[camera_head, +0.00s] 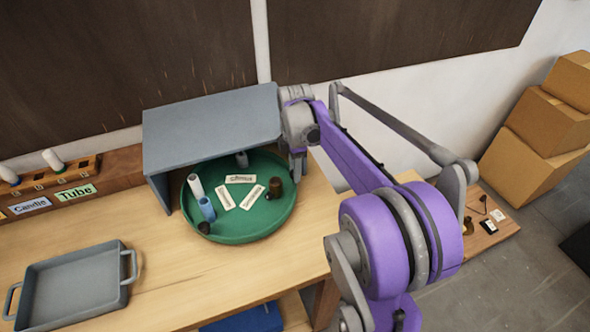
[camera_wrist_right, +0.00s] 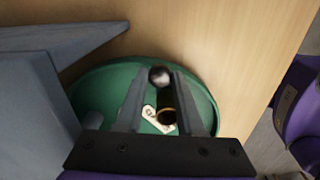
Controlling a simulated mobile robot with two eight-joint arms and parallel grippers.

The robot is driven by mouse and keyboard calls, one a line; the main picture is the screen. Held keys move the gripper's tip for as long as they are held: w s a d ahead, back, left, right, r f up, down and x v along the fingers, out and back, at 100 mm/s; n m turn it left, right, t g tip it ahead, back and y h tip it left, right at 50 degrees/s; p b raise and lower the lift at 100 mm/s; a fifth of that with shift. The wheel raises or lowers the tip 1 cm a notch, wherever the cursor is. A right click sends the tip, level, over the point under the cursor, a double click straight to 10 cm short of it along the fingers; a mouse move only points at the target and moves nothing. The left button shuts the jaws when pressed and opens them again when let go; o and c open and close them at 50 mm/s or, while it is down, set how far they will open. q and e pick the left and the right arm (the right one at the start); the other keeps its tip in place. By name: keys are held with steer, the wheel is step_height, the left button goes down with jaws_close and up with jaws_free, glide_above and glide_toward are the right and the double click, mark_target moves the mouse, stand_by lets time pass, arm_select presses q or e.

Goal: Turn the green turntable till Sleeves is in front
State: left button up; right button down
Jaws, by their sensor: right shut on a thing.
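The green turntable (camera_head: 240,231) sits on the bench, its rear under a grey hood. Three white labels lie on it, including one at its middle (camera_head: 240,179); their words are too small to read surely, so I cannot tell which is Sleeves. A white cylinder (camera_head: 195,186), a blue cylinder (camera_head: 207,208) and a brown cup-like piece (camera_head: 275,187) stand on it. My right gripper (camera_head: 298,165) is at the turntable's right edge. In the right wrist view the gripper (camera_wrist_right: 160,76) is shut on a round grey knob (camera_wrist_right: 159,73) at the rim. My left gripper is out of view.
The grey hood (camera_head: 212,122) covers the turntable's back and left side. A grey tray (camera_head: 75,287) lies at the front left of the bench. A rack with a "Tube" label (camera_head: 76,193) stands at the left. Cardboard boxes (camera_head: 548,120) are stacked at the far right.

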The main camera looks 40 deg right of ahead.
steer(key=c, duration=0.5)
jaws_free()
steer(key=shift+c, duration=0.2)
step_height(320, 180, up, 11)
steer(key=shift+p, duration=0.3)
steer(key=shift+f, duration=0.1)
